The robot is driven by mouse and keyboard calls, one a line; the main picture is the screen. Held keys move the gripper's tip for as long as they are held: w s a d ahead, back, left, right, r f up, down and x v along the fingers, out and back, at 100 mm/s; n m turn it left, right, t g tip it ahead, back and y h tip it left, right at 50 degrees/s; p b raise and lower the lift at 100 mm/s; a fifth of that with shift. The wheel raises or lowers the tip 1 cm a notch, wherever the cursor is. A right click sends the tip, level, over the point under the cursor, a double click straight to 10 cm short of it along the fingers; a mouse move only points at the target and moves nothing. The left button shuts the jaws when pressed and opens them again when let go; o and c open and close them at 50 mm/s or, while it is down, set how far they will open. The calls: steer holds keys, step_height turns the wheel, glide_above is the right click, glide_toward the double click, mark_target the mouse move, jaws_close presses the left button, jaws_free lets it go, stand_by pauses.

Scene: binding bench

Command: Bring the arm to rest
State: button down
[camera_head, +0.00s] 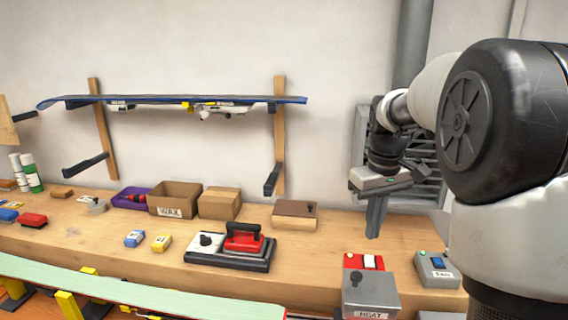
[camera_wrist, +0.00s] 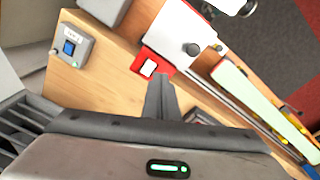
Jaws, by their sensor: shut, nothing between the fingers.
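My gripper (camera_head: 374,232) hangs from the raised arm above the right end of the wooden bench (camera_head: 330,241), pointing down. Its fingers are together with nothing between them. In the wrist view the shut fingertips (camera_wrist: 161,80) show over the bench, close in the picture to a red box with a white switch (camera_wrist: 148,68). I cannot tell the exact height above the bench top. The same red switch box (camera_head: 364,262) shows in the head view, just below the fingertips.
A grey HEAT box (camera_head: 370,295) and a grey box with a blue switch (camera_head: 437,270) flank the red box. A red iron (camera_head: 243,238) sits on a dark base to the left. Cardboard boxes (camera_head: 174,199) stand behind. A vent (camera_head: 425,165) is on the wall behind my gripper.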

steer(key=s+a+r+m+t, duration=0.1)
steer(key=s+a+r, duration=0.2)
steer(key=s, duration=0.3)
steer(key=s+a+r+t, duration=0.1)
steer(key=s+a+r, duration=0.15)
steer(key=s, duration=0.25)
steer(key=s+a+f+m+t, duration=0.2)
steer(key=s+a, duration=0.1)
steer(key=s, duration=0.9)
steer(key=shift+t+p, duration=0.4)
steer(key=shift+p, duration=0.05)
steer(key=shift+a, duration=0.1)
